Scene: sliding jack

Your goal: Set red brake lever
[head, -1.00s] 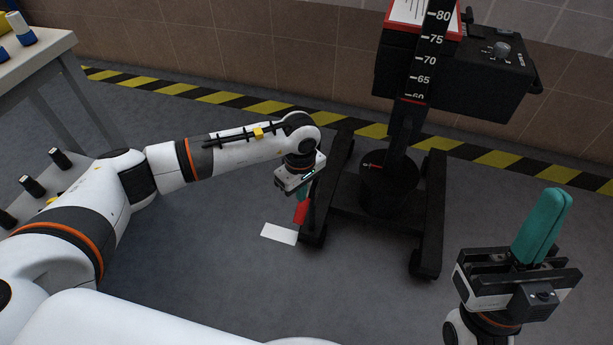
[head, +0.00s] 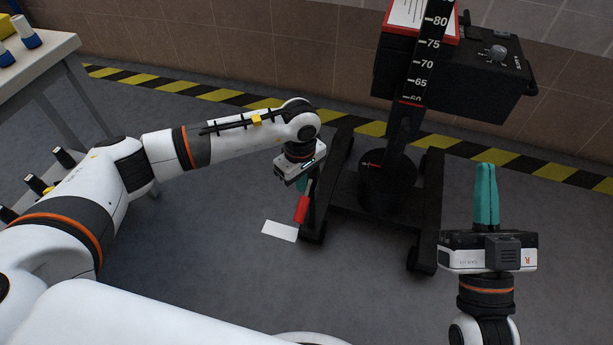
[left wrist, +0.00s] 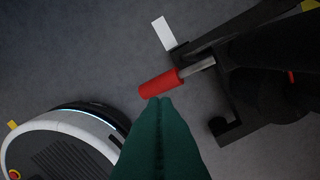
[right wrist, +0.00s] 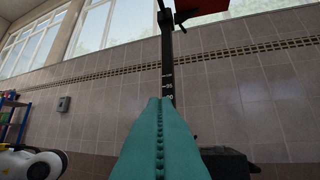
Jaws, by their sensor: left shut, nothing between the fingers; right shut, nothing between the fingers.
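The red brake lever (head: 301,209) sits low at the front left foot of the black jack stand (head: 383,190). In the left wrist view the red grip (left wrist: 161,84) is on a metal rod running into the black base (left wrist: 235,110). My left gripper (head: 302,186), with teal fingers, is shut and empty beside the lever. Its fingertips (left wrist: 158,100) appear at the red grip's edge; I cannot tell whether they touch. My right gripper (head: 487,167) is shut and empty, pointing up at the right, away from the lever; its teal fingers (right wrist: 160,102) show in the right wrist view.
A white plate (head: 279,231) lies on the floor left of the stand. A black box (head: 455,75) and number scale (head: 430,62) stand above the base. A table (head: 35,60) is at the far left. Striped tape (head: 240,101) runs along the wall. Floor in front is clear.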

